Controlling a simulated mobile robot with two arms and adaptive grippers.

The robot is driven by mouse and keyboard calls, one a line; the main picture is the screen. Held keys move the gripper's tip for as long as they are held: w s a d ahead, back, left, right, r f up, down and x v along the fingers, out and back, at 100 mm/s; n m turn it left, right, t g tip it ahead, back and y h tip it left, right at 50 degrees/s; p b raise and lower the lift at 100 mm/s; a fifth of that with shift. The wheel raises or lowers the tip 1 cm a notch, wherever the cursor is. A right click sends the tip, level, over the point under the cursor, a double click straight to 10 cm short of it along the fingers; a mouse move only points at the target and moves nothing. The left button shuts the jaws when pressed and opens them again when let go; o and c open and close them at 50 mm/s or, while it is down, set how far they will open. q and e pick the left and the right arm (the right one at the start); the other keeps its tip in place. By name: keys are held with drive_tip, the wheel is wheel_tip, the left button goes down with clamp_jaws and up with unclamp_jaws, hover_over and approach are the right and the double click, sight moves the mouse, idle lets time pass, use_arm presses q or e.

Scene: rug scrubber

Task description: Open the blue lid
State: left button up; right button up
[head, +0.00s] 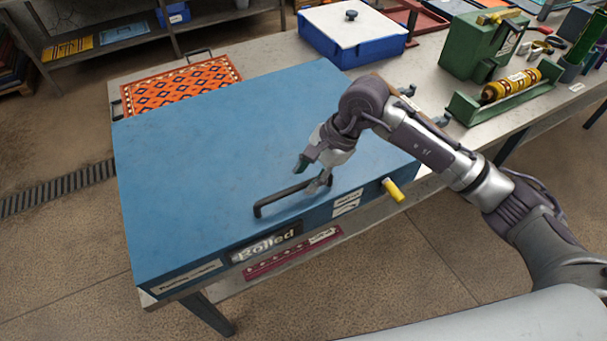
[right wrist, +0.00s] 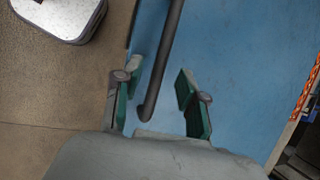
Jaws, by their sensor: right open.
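The blue lid (head: 210,140) is a large flat panel lying level on a bench in the head view. Its black bar handle (head: 290,197) is near the front edge. The lid also fills much of the right wrist view (right wrist: 240,60). My right gripper (head: 311,174) is over the right end of the handle, with its fingers apart. In the right wrist view, the handle (right wrist: 165,60) runs between the green-padded fingers of the open gripper (right wrist: 158,98). I cannot tell whether either finger touches it. My left gripper is not in view.
A yellow knob or grip (head: 393,190) sticks out at the front right. A patterned orange mat (head: 180,83) lies behind the lid. A blue box with a white top (head: 352,30) and a green machine (head: 480,45) stand farther back. Open floor lies in front.

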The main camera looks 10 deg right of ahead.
drive_tip(key=shift+x, duration=1.3)
drive_tip(key=shift+r, duration=0.1)
clamp_jaws()
